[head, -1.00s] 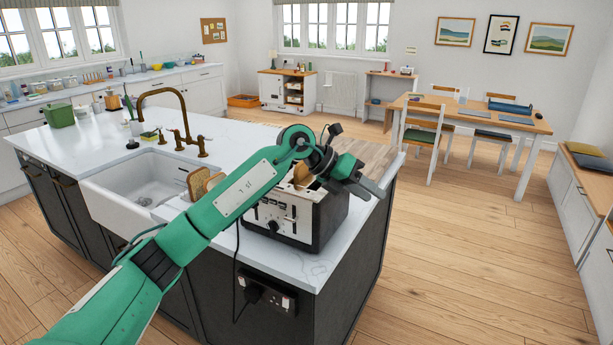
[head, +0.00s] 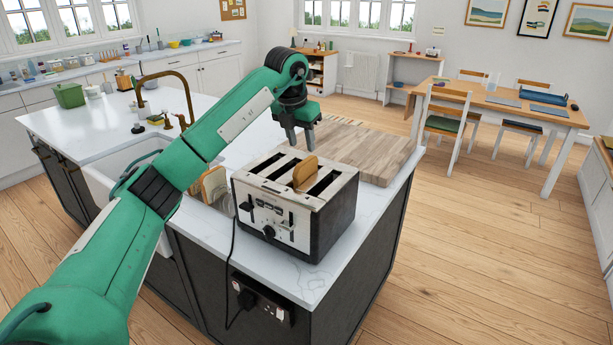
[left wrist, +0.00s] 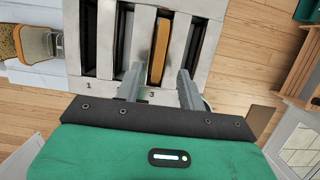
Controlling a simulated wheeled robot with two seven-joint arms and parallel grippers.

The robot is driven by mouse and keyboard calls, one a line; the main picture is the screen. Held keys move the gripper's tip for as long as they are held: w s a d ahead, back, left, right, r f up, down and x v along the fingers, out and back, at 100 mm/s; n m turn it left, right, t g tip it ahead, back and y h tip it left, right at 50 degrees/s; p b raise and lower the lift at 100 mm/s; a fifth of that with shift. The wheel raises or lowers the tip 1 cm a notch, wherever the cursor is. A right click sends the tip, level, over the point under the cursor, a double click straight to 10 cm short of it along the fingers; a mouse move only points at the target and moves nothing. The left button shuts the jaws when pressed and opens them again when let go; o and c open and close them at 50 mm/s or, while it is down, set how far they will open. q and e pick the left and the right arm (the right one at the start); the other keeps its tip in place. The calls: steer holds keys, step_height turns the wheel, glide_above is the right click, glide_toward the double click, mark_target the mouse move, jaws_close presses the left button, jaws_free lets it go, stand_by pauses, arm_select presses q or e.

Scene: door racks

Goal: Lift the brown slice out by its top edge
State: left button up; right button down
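The brown slice (head: 305,173) stands upright in a slot of the toaster (head: 277,226), its top edge above the metal top. In the left wrist view the slice (left wrist: 159,50) shows edge-on in one of several parallel slots; the other visible slots look empty. My left gripper (head: 303,146) points down above the far side of the toaster. Its fingers (left wrist: 158,86) are open and empty, one to each side of the slice's line, and appear apart from the slice. My right gripper is in neither view.
More bread (head: 214,184) stands left of the toaster, partly behind my left arm. A wooden board (head: 365,152) lies behind the toaster on the white worktop. A cable runs down to a socket (head: 262,298). The sink and brass tap (head: 188,98) are left.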

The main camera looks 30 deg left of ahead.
mark_target(305, 161)
arm_select(q)
steer(key=p+x, duration=0.1)
steer(key=x, duration=0.1)
steer(key=shift+f, duration=0.3)
steer(key=p+x, duration=0.1)
steer(key=x, duration=0.2)
steer(key=shift+w+f, duration=0.15)
steer(key=shift+f, duration=0.1)
steer(key=shift+w+f, duration=0.1)
steer(key=shift+f, duration=0.4)
jaws_close()
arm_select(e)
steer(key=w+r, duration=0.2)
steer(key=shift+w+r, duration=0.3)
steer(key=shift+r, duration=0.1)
